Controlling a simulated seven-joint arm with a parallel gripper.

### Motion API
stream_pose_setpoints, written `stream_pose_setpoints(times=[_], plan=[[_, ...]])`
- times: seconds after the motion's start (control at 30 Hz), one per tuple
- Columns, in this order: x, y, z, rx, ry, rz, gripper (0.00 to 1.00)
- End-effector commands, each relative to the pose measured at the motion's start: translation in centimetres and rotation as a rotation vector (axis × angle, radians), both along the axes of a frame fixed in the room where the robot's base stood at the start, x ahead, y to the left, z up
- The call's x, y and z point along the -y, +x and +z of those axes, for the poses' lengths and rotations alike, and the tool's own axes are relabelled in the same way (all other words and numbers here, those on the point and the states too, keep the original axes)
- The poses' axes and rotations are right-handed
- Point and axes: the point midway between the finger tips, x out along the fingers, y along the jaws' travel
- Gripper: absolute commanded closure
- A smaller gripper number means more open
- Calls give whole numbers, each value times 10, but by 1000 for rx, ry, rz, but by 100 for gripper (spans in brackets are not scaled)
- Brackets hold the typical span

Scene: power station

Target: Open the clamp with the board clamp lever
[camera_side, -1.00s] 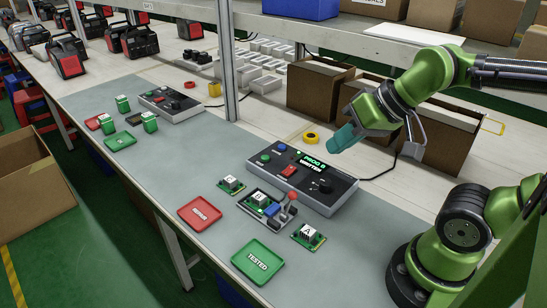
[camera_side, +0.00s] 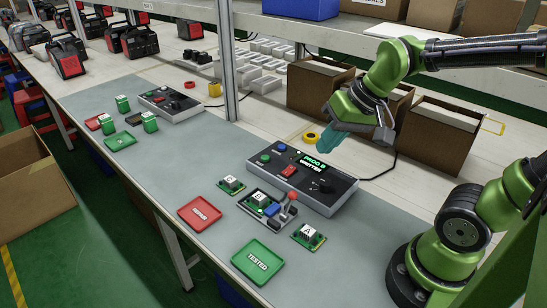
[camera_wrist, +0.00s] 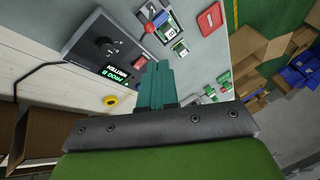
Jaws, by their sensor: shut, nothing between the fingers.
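The board clamp lever, with a red ball knob (camera_side: 292,196), stands at the right end of the clamp fixture (camera_side: 248,206), in front of the programmer box (camera_side: 305,178). A green board with a white-topped part labelled B (camera_side: 261,198) sits in the fixture beside a blue block (camera_side: 272,210). In the wrist view the red knob (camera_wrist: 150,28) shows beyond my fingertips. My gripper (camera_side: 324,146) has teal fingers pressed together and empty. In the wrist view the fingers (camera_wrist: 155,66) point toward the box.
A board labelled A (camera_side: 309,236) lies right of the fixture and another board (camera_side: 232,185) lies left. A red REPAIR tray (camera_side: 200,214) and green TESTED tray (camera_side: 257,263) lie in front. Cardboard boxes (camera_side: 440,135) and yellow tape (camera_side: 310,136) are behind.

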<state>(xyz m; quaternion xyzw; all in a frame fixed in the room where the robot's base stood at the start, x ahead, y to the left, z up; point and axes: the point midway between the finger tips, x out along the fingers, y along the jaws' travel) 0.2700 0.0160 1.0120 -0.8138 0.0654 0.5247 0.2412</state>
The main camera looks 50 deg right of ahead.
Motion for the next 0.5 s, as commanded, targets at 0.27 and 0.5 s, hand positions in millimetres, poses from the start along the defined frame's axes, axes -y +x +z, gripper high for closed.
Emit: stream_pose_setpoints(times=[0.27, 0.5], plan=[[27, 55, -22, -279, 108, -264, 100], [52, 97, -52, -535, 194, -601, 100]])
